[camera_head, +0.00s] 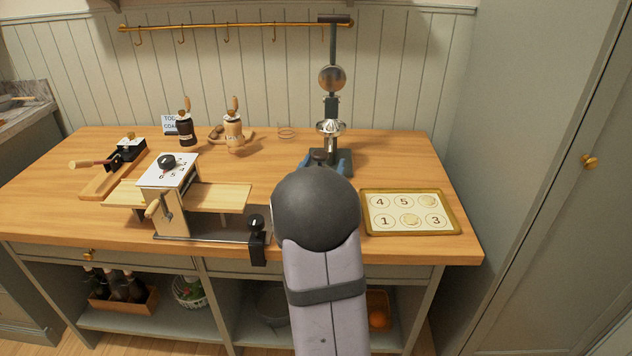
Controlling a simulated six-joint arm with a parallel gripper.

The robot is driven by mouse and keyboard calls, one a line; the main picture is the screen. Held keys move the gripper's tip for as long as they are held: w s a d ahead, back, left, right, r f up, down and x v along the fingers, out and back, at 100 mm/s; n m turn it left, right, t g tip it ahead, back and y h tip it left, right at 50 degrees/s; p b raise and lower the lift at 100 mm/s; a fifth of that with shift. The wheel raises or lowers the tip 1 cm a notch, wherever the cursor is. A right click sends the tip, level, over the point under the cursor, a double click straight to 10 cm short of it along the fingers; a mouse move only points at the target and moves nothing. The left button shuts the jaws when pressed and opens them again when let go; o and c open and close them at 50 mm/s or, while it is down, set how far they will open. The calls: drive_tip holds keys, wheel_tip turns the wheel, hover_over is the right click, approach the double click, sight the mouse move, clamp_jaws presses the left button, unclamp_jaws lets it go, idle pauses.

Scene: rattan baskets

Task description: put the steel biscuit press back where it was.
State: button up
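My gripper (326,164) is mostly hidden behind my round dark wrist. Blue parts that look like its fingers show just beyond the wrist, in front of the tall stand's base. A small dark knob (319,156) shows between them. I cannot tell whether it belongs to a held thing or whether the fingers are shut. I cannot clearly pick out the steel biscuit press; it may be hidden by my wrist. A brass-edged tray (366,218) at the right has numbered circles. Pale round biscuits cover the upper right spot (428,201) and the lower middle spot (410,219).
A tall dark press stand (332,105) with a steel ball and cone rises behind my gripper. A dough roller with a dial (168,172) stands left. The back right counter is clear.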

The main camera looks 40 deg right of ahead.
drive_tip(key=b+v, duration=0.1)
drive_tip(key=v, duration=1)
drive_tip(key=shift+s+a, duration=0.25)
drive_tip(key=shift+a, duration=0.05)
drive_tip(key=w+a+r+m+t+y+p, duration=0.1)
drive_tip(key=w+a+r+t+y, duration=0.1)
drive_tip(key=w+a+y, duration=0.45)
drive_tip(key=w+a+r+m+t+y+p, duration=0.1)
drive_tip(key=w+a+r+t+p, duration=0.2)
drive_tip(key=a, duration=0.6)
drive_tip(key=w+a+f+n+g+y+b, duration=0.1)
drive_tip(key=a+f+n+g+y, duration=0.25)
drive_tip(key=a, duration=0.55)
drive_tip(key=s+a+f+n+g+y+b, duration=0.1)
drive_tip(key=s+a+f+n+g+y, duration=0.2)
drive_tip(key=f, duration=0.4)
drive_tip(key=s+a+f+n+g+y+b, duration=0.1)
drive_tip(key=s+a+f+n+y, duration=0.15)
drive_tip(key=s+f, duration=0.35)
drive_tip(key=s+f+n+g+h+b, duration=0.1)
drive_tip(key=s+f+n+g, duration=0.5)
drive_tip(key=s, duration=1)
wheel_tip(320, 180, up, 17)
drive_tip(key=s+d+m+g+p, duration=0.1)
drive_tip(key=p, duration=1.8)
drive_tip(key=shift+m, duration=0.4)
